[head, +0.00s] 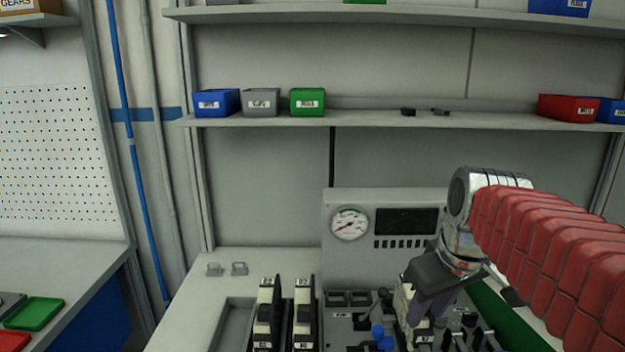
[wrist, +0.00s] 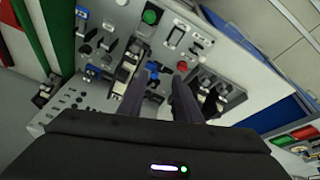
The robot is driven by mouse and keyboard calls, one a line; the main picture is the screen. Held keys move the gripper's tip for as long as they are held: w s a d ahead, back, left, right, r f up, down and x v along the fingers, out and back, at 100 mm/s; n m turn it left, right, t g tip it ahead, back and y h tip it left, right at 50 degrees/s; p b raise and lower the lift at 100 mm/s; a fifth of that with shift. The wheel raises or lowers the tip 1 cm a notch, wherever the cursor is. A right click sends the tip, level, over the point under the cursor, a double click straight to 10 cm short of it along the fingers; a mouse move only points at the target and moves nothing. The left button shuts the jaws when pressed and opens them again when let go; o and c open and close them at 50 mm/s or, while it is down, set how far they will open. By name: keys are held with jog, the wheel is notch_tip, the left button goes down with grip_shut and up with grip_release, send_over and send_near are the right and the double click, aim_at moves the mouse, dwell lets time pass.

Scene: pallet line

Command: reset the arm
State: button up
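My arm, in a red ribbed sleeve, reaches in from the right in the head view. My gripper (head: 432,300) points down over the fixture panel on the bench. In the wrist view my gripper (wrist: 164,76) shows two dark fingers standing apart, with a blue knob (wrist: 153,69) visible beyond the gap and nothing held between them. A cream and black module (wrist: 127,70) sits on the panel beside the left finger. In the head view my gripper partly hides this part of the panel.
Two labelled black and cream modules (head: 268,312) stand left of the panel. A grey console with a gauge (head: 350,224) rises behind it. A shelf (head: 365,122) holds blue, grey, green and red bins. The bench's left end (head: 215,290) is mostly clear.

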jog(key=s+a+f+m+t, duration=0.1)
jog(key=s+a+f+m, duration=0.1)
jog(key=s+f, duration=0.2)
jog(key=s+a+f+m, duration=0.1)
jog(key=s+f, duration=0.3)
jog(key=s, duration=0.4)
jog(key=shift+s+a+m+t, duration=0.35)
jog(key=shift+a+m+t, duration=0.05)
jog(key=shift+m, duration=0.1)
